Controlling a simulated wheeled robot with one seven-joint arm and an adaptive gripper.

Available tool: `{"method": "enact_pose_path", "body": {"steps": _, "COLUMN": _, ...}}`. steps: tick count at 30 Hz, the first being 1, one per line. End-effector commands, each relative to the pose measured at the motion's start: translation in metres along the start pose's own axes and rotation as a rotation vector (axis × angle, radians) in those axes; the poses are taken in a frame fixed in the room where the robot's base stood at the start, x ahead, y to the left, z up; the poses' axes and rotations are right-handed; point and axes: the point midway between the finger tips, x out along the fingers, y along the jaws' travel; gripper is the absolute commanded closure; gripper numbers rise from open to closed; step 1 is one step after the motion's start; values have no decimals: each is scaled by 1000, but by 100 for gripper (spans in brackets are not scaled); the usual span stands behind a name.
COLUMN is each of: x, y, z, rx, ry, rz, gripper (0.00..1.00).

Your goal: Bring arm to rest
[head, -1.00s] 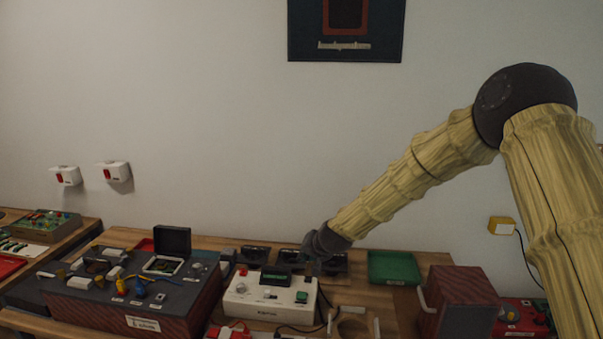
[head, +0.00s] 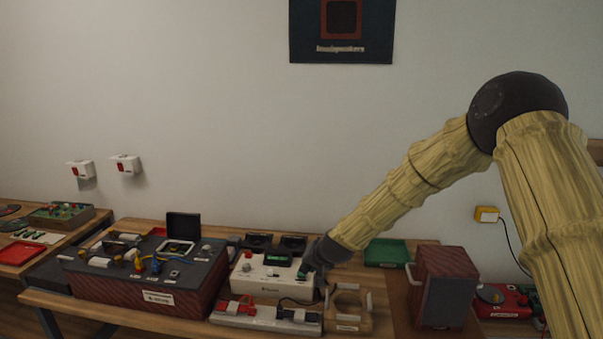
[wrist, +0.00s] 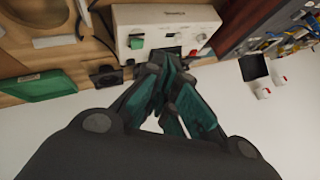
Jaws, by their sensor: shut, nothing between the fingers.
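My arm reaches in from the right in the head view and slopes down to the left. My gripper (head: 309,268) is at its lower end, small and dark, by the right side of a white box with knobs (head: 262,276). In the wrist view my gripper (wrist: 160,85) shows its dark and teal fingers drawn together, with nothing between them. The white box (wrist: 165,28) lies just past the fingertips there. I cannot tell whether the fingertips touch it.
A large dark box with wires (head: 150,278) stands left of the white box. A green tray (head: 386,253), a wooden holder (head: 349,307) and a reddish-brown box (head: 443,287) are to the right. A power strip (head: 266,318) lies in front.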

Motion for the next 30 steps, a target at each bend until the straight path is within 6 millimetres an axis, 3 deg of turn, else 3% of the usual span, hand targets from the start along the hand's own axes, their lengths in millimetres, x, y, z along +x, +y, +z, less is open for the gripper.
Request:
{"method": "enact_pose_path", "body": {"steps": 8, "x": 18, "y": 44, "z": 49, "rx": -18, "ry": -39, "rz": 50, "gripper": 100}}
{"method": "enact_pose_path", "body": {"steps": 14, "x": 32, "y": 94, "z": 104, "rx": -39, "ry": -83, "rz": 104, "gripper": 100}}
{"method": "enact_pose_path", "body": {"steps": 22, "x": 41, "y": 194, "z": 222, "rx": -89, "ry": -185, "rz": 209, "gripper": 100}}
{"method": "enact_pose_path", "body": {"steps": 30, "x": 19, "y": 291, "z": 344, "rx": -141, "ry": -304, "rz": 303, "gripper": 100}}
